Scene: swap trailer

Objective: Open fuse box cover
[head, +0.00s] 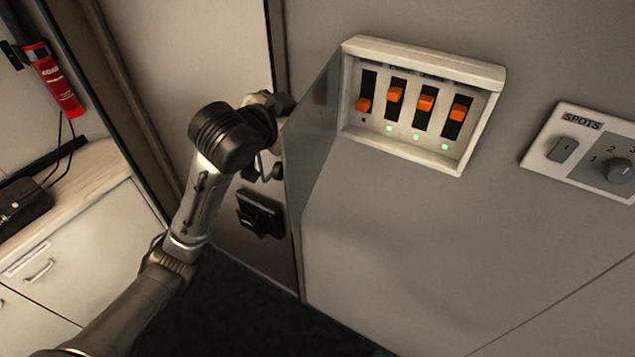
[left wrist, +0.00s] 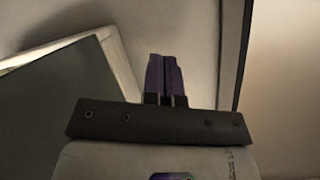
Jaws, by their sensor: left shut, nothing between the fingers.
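The fuse box (head: 455,166) is a white frame on the grey wall with several orange switches, and green lights show below some of them. Its cover (head: 318,130) is a see-through grey panel, swung out to the left on the box's left side, so the switches are uncovered. My left arm comes in from the left and ends behind the cover's left side; its gripper fingers are hidden in the head view. In the left wrist view my left gripper (left wrist: 164,80) has its two dark fingers together with nothing between them. The cover (left wrist: 65,115) shows at the left there. My right gripper is in neither view.
A spots panel (head: 583,150) with a switch and a knob is on the wall at the right. A black door latch (head: 260,213) sits below my left wrist. A red fire extinguisher (head: 55,82) and a wooden-topped cabinet (head: 85,240) are at the left.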

